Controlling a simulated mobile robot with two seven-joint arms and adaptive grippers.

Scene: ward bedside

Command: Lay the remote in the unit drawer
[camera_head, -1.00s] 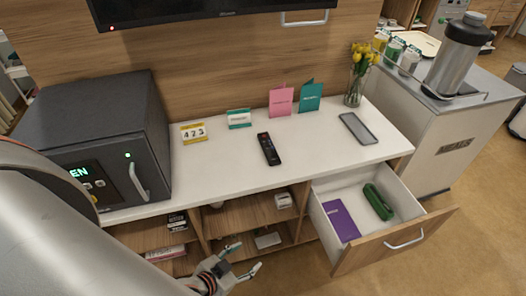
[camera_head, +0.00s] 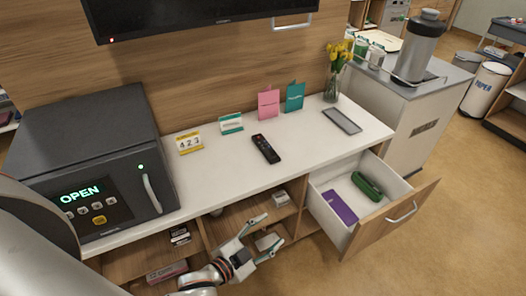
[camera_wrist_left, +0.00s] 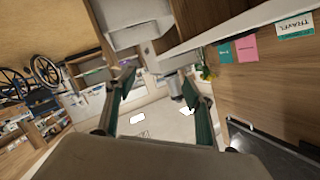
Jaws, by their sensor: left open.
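The black remote (camera_head: 266,148) lies on the white top of the unit (camera_head: 225,172), in the middle of the head view. The unit drawer (camera_head: 322,185) is pulled out at the right, with a purple book or box (camera_head: 340,207) and a green case (camera_head: 366,186) inside. My left gripper (camera_head: 268,236) is open and empty, in front of the unit's open shelves, below the remote and left of the drawer. Its two spread fingers also show in the left wrist view (camera_wrist_left: 160,100), with nothing between them. My right gripper is not seen.
A dark safe (camera_head: 90,150) reading OPEN stands on the left of the top. A number card (camera_head: 189,142), small cards, a flower vase (camera_head: 334,85) and a grey phone-like slab (camera_head: 342,121) stand or lie along the back. A cart (camera_head: 410,110) with a flask stands at right.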

